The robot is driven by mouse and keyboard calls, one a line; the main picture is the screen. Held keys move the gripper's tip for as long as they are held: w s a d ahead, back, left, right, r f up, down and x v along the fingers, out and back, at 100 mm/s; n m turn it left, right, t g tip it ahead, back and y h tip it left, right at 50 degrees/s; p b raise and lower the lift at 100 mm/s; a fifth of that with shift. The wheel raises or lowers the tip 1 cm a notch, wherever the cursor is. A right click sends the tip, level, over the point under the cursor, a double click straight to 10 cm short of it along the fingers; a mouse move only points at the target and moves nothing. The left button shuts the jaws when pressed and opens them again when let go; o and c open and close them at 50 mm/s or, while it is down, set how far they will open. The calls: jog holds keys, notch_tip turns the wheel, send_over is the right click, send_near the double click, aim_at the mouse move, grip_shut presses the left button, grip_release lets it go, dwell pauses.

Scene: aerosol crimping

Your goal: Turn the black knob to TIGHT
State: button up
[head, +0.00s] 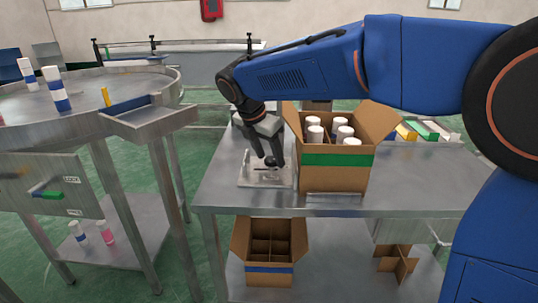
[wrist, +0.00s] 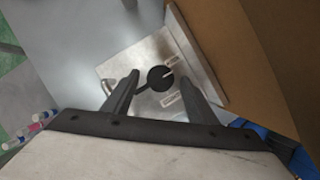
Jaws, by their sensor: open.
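The black knob (wrist: 161,78) is round, with a pale pointer line toward the upper right in the wrist view. A dark bar runs from it to the lower left. It sits on a metal plate (wrist: 112,68) with pale slot-like marks (wrist: 172,99); I cannot read any TIGHT label. My gripper (wrist: 160,84) is open, with one fingertip to each side of the knob and visible gaps. In the head view, my gripper (head: 273,162) points down over the plate (head: 250,182) on the bench, and the fingers partly hide the knob.
A cardboard box (head: 333,178) of white-capped cans stands close right of the plate. The metal bench (head: 420,180) has clear room in front. A round metal table (head: 110,82) with cans stands at the left. An open divided box (head: 269,272) sits on the lower shelf.

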jog(key=c, duration=1.1)
jog(key=shift+o, duration=0.2)
jog(key=shift+m, duration=0.3)
jog(key=m, duration=0.1)
jog(key=m+g+h, duration=0.1)
jog(key=m, duration=0.1)
jog(key=shift+w+a+m, duration=0.15)
jog(key=shift+w+m, duration=0.05)
jog(key=shift+m, duration=0.1)
jog(key=m, duration=0.1)
jog(key=m+g, duration=0.1)
jog(key=m, duration=0.1)
jog(key=m+g, duration=0.1)
jog(key=m, duration=0.1)
jog(key=shift+w, duration=0.3)
jog(key=m+g, duration=0.1)
jog(key=m, duration=0.1)
jog(key=m+g, duration=0.1)
jog(key=m, duration=0.1)
jog(key=shift+w+m, duration=0.2)
jog(key=shift+m, duration=0.2)
jog(key=shift+w+m+g+y, duration=0.15)
jog(key=shift+m+g, duration=0.2)
jog(key=shift+m, duration=0.65)
jog(key=shift+m+g+y, duration=0.15)
jog(key=shift+m+g, duration=0.2)
jog(key=shift+m, duration=0.65)
